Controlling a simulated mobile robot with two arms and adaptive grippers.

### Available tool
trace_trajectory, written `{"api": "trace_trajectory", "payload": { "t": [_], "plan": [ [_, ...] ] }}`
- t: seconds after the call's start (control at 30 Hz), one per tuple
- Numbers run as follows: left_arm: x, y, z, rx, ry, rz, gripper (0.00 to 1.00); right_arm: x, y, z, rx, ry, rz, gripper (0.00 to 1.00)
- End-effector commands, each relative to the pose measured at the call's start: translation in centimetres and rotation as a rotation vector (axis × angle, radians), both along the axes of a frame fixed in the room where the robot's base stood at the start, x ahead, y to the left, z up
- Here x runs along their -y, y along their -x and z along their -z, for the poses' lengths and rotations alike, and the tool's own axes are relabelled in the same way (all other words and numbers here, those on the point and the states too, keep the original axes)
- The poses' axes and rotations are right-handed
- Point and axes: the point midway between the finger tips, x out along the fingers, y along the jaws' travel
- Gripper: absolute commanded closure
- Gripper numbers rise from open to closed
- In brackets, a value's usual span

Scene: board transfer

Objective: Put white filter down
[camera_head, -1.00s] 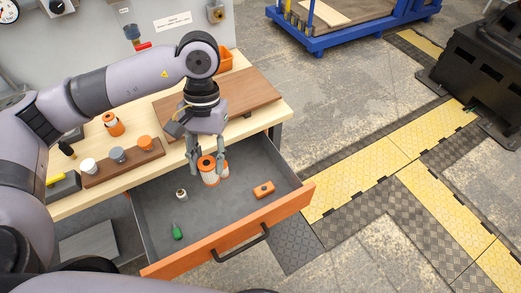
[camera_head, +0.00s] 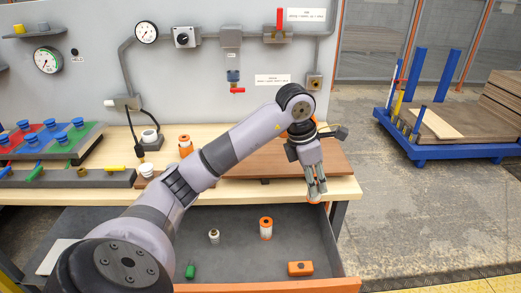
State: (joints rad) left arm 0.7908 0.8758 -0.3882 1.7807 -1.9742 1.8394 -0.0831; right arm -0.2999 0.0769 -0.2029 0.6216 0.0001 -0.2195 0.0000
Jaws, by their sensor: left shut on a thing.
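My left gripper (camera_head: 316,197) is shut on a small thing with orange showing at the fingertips. The fingers hide most of it, so I cannot tell its full shape. The gripper points down near the front right edge of the workbench, by the right end of the drawer. A white filter with an orange top (camera_head: 266,229) stands upright in the open drawer, apart from the gripper and to its lower left. A similar orange and white cylinder (camera_head: 185,146) stands on the bench behind my arm. My right gripper is not in view.
The open grey drawer (camera_head: 340,262) also holds a small white-bodied piece (camera_head: 214,236), a green piece (camera_head: 190,271) and an orange block (camera_head: 299,268). A brown board (camera_head: 260,165) lies on the bench (camera_head: 345,190). The drawer floor has free room between pieces.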

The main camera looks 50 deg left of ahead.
Motion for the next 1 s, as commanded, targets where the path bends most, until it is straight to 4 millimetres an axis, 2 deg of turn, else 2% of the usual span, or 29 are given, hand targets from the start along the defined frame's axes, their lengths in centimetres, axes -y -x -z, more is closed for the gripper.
{"api": "trace_trajectory", "payload": {
  "t": [0.17,0.6,0.7,1.0],
  "plan": [
    [-0.1,0.0,1.1,-0.005,0.002,-0.012,0.96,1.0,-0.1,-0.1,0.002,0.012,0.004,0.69],
    [0.0,0.2,12.3,-0.006,0.003,-0.009,0.96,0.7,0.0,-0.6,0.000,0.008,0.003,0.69],
    [0.0,0.1,14.1,-0.004,0.003,-0.009,0.96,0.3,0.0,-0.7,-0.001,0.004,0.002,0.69],
    [0.0,0.0,16.7,-0.003,0.002,-0.007,0.96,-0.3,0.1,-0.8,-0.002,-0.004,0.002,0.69]
  ]
}}
